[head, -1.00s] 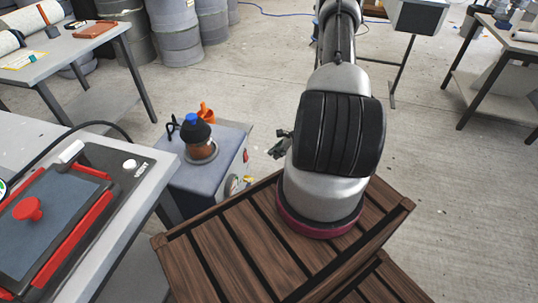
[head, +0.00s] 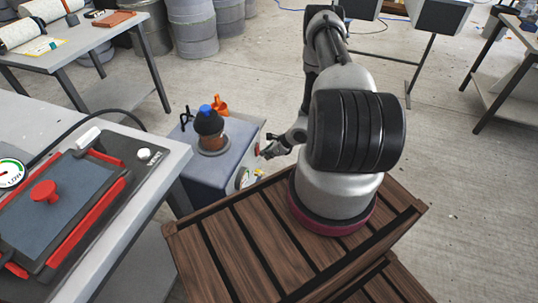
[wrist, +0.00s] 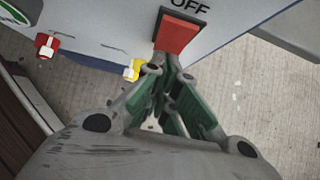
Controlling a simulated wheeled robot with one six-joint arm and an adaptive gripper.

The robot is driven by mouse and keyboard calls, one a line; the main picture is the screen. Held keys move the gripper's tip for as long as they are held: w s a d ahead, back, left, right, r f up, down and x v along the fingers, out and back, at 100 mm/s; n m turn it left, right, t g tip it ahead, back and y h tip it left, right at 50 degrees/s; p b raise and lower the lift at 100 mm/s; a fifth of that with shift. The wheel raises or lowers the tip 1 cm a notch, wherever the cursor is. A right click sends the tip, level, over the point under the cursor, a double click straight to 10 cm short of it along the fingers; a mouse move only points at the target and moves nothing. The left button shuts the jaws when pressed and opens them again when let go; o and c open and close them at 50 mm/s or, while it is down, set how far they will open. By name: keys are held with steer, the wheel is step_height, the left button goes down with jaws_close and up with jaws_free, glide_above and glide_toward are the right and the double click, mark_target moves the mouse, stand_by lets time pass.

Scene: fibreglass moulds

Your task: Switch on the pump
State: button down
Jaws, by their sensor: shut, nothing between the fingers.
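The pump (head: 225,178) is a blue-grey box with a brown and black part and a blue cap on top. Its red switch (wrist: 178,33) is on the side face, under the word OFF in the wrist view. My gripper (head: 267,153) is beside that face in the head view. In the wrist view my gripper (wrist: 172,66) is shut and empty, its green-padded fingers together. The tips are at the lower edge of the switch. I cannot tell whether they touch it.
A grey bench (head: 165,165) with a mould and red clamps stands at the left. Several drums (head: 190,30) stand behind. Open concrete floor lies to the right.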

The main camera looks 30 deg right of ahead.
steer(key=shift+w+a+f, duration=0.15)
steer(key=shift+w+a, duration=0.05)
steer(key=shift+w, duration=0.05)
stand_by(0.3)
steer(key=shift+r, duration=0.85)
steer(key=shift+w, duration=0.1)
